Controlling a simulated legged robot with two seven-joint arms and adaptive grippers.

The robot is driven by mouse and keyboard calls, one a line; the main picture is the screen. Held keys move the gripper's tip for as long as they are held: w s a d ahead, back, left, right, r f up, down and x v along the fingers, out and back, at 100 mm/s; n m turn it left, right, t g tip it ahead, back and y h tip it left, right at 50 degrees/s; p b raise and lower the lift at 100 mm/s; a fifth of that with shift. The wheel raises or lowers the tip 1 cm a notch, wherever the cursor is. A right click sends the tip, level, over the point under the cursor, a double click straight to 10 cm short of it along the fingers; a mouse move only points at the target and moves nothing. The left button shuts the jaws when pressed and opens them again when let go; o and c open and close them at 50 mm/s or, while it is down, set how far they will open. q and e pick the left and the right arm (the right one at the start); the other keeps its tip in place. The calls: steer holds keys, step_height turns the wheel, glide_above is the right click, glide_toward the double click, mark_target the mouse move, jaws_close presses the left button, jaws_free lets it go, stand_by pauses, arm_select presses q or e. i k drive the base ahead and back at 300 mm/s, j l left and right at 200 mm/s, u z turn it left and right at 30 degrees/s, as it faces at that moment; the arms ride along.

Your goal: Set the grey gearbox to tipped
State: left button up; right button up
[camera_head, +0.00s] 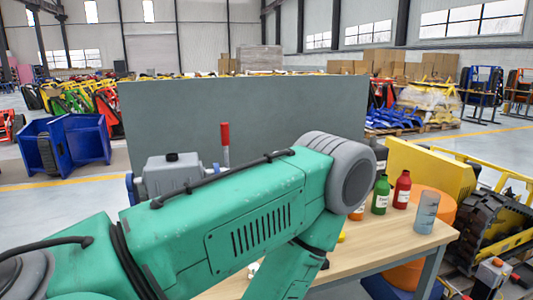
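A grey gearbox (168,176) with a black cap on top and a blue part at its left side shows behind my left arm. My arm hides its lower part, so I cannot tell what it rests on or fully judge its tilt; its visible top looks about level. A red-handled upright rod (225,145) stands just right of it; whether it belongs to the gearbox is hidden. My green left arm crosses the foreground from the left, bends at a grey joint and goes down out of the picture. Neither gripper is in view.
A wooden workbench (405,236) holds a green bottle (381,195), a red bottle (402,190) and a grey-blue cup (427,212). A grey panel (270,110) stands behind. Yellow tracked machinery (495,225) is at the right, and a blue carrier (75,145) at the left.

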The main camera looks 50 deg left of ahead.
mark_target(162, 174)
steer(key=u, duration=0.45)
steer(key=j+u, duration=0.15)
steer(key=u, duration=0.7)
steer(key=j+u, duration=0.1)
steer(key=u, duration=0.35)
steer(key=j+z, duration=0.45)
steer(key=z, duration=0.2)
steer(key=k, duration=0.05)
